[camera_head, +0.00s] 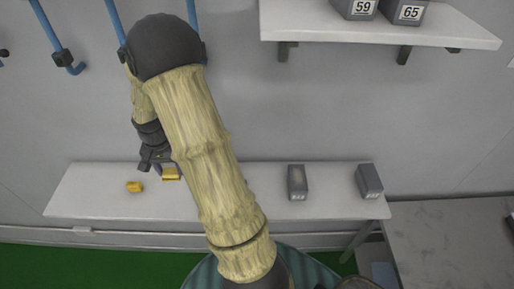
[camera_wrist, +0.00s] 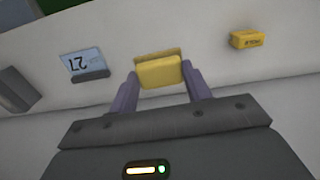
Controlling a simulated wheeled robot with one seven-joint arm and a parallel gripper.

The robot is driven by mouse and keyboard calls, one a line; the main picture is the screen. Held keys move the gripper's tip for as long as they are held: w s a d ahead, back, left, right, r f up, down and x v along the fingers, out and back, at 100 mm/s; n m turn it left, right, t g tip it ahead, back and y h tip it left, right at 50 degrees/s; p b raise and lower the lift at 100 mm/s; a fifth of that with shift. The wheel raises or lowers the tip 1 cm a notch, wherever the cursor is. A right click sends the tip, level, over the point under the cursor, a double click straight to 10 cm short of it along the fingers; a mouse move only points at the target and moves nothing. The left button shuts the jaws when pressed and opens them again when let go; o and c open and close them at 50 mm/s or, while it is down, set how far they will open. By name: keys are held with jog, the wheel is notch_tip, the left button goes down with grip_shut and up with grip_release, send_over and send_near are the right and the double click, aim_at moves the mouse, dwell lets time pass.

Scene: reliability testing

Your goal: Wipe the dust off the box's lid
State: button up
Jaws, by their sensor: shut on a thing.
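My gripper (camera_wrist: 160,82) is shut on a yellow sponge-like block (camera_wrist: 160,74), with a purple finger at each side. In the head view, my gripper (camera_head: 157,166) is over the left part of the white table, and the yellow block (camera_head: 171,174) shows beside it. A dark grey box (camera_head: 297,179) stands right of my arm, with a brownish patch on its top that may be dust. Another grey box (camera_head: 369,180) stands near the table's right end. Both have small front labels, too small to read. My gripper is well apart from both boxes.
A second yellow block (camera_head: 135,187) lies on the white table (camera_head: 90,203); it has print in the wrist view (camera_wrist: 247,39). That view shows a pale blue item marked 27 (camera_wrist: 82,62). A wall shelf (camera_head: 370,32) overhangs at upper right, with boxes marked 59 and 65.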

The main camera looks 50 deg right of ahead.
jog(key=a+r+n, duration=0.2)
jog(key=a, duration=0.9)
jog(key=a+r+n, duration=0.1)
jog(key=a+r, duration=0.1)
jog(key=a, duration=1)
jog(key=shift+w+a+n+b, duration=0.15)
jog(key=shift+a+n+b, duration=0.15)
jog(key=shift+n, duration=0.1)
jog(key=shift+d, duration=0.15)
